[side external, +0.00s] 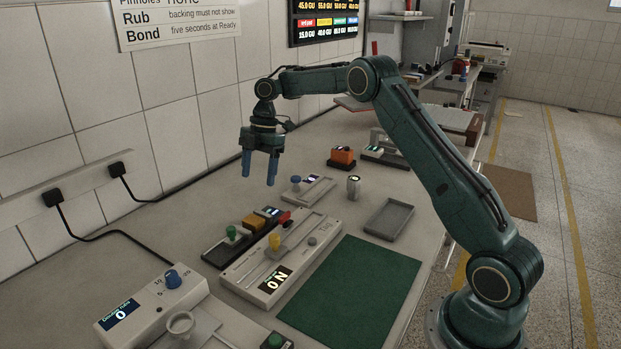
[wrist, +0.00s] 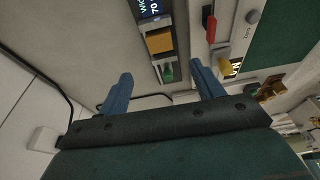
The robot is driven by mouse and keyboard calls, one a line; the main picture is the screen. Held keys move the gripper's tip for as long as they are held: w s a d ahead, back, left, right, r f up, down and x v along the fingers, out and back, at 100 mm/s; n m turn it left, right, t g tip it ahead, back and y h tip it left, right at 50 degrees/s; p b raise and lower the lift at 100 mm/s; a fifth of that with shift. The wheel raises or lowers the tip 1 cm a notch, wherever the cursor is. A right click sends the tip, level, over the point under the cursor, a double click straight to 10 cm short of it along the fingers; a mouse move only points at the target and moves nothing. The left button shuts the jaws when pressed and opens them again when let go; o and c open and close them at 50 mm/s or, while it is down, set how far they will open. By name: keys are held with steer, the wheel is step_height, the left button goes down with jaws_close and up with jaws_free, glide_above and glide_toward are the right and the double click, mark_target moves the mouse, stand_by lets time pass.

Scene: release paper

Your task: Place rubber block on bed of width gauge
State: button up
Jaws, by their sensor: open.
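My gripper (side external: 259,172) has two blue fingers, spread apart and empty, pointing down above the back of the bench. The wrist view shows the same open fingers (wrist: 160,78). A dark long device with a green knob, seemingly the width gauge (side external: 217,254), lies below and nearer the side camera; it also shows between and beyond the fingers in the wrist view (wrist: 151,42). An orange-yellow block (side external: 254,222) sits on it, whether loose or a part of it I cannot tell. Another orange block (side external: 343,155) rests on a black base farther along. I cannot tell which is the rubber block.
A pale device with a yellow knob (side external: 248,285) lies beside the dark one, with a red piece (side external: 285,217) near its far end. A green mat (side external: 355,290), grey tray (side external: 389,220) and metal can (side external: 353,186) are to the right. A white dial box (side external: 150,312) is in front.

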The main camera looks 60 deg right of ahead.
steer(key=s+a+r+m+t+h, duration=0.1)
steer(key=s+a+r+m, duration=0.4)
steer(key=s+r, duration=0.3)
steer(key=s+a+r+m+t, duration=0.2)
steer(key=s+a+r+m, duration=0.25)
steer(key=s+r, duration=0.45)
steer(key=s+f+m+t+h, duration=0.1)
steer(key=s+m, duration=0.3)
steer(key=s, duration=0.6)
steer(key=s+a+f+m+t+h, duration=0.1)
steer(key=s+f+m, duration=0.2)
steer(key=s, duration=0.8)
steer(key=shift+s+f+m+t, duration=0.2)
steer(key=shift+f+m+t, duration=0.1)
steer(key=shift+m, duration=0.35)
